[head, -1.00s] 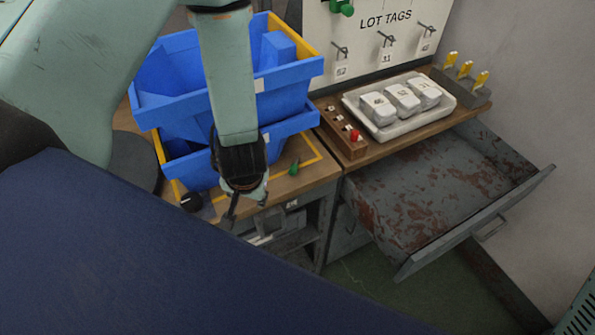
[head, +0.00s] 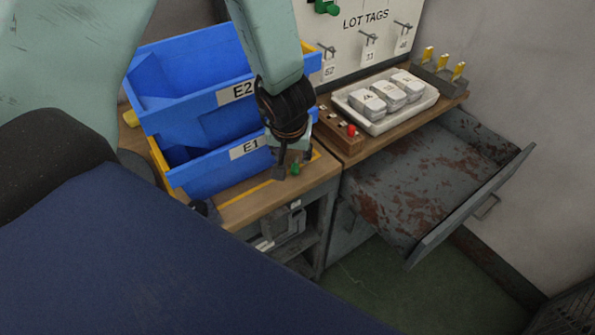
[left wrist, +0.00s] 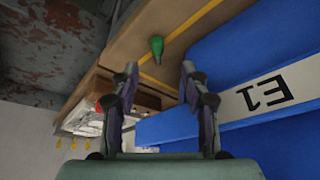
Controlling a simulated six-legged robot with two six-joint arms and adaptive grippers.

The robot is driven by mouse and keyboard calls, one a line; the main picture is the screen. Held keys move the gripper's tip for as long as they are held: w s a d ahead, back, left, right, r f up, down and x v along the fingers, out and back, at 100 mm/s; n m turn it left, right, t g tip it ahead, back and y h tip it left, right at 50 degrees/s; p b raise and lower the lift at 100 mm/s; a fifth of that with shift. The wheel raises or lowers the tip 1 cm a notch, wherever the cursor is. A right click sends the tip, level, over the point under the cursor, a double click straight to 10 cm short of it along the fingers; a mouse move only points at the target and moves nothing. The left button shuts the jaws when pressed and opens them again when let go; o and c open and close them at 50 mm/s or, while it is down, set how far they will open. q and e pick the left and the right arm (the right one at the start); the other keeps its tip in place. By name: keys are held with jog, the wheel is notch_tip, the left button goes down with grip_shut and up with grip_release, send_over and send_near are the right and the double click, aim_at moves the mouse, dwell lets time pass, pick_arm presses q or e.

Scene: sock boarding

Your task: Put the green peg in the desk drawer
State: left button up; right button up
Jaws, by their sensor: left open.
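The small green peg (head: 295,169) lies on the wooden desk top, in front of the blue bins; it also shows in the left wrist view (left wrist: 156,47). My left gripper (head: 288,166) is open and points down right beside the peg, partly covering it in the head view. In the left wrist view the open fingers (left wrist: 159,72) stand to either side below the peg, with nothing between them. The desk drawer (head: 415,195) is pulled out, grey with rusty patches, and looks empty. My right gripper is not in view.
Two stacked blue bins, E2 (head: 190,105) and E1 (head: 215,172), stand close to the left gripper. A lot-tag board (head: 345,45) stands behind.

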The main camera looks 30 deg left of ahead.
aim_at(295, 165)
pick_arm(q)
jog(key=shift+w+d+f+b, duration=0.15)
jog(key=shift+w+f+b, duration=0.25)
jog(key=shift+f, duration=0.2)
jog(key=shift+w+d+f+b, duration=0.15)
jog(key=shift+w+f+b, duration=0.1)
jog(key=shift+w+f, duration=0.25)
jog(key=shift+a+f, duration=0.25)
jog(key=shift+f, duration=0.1)
jog(key=b+x, duration=0.2)
jog(key=x, duration=0.2)
jog(key=shift+s+a+f, duration=0.1)
jog(key=shift+a, duration=0.1)
jog(key=shift+f, duration=0.15)
jog(key=shift+w, duration=0.2)
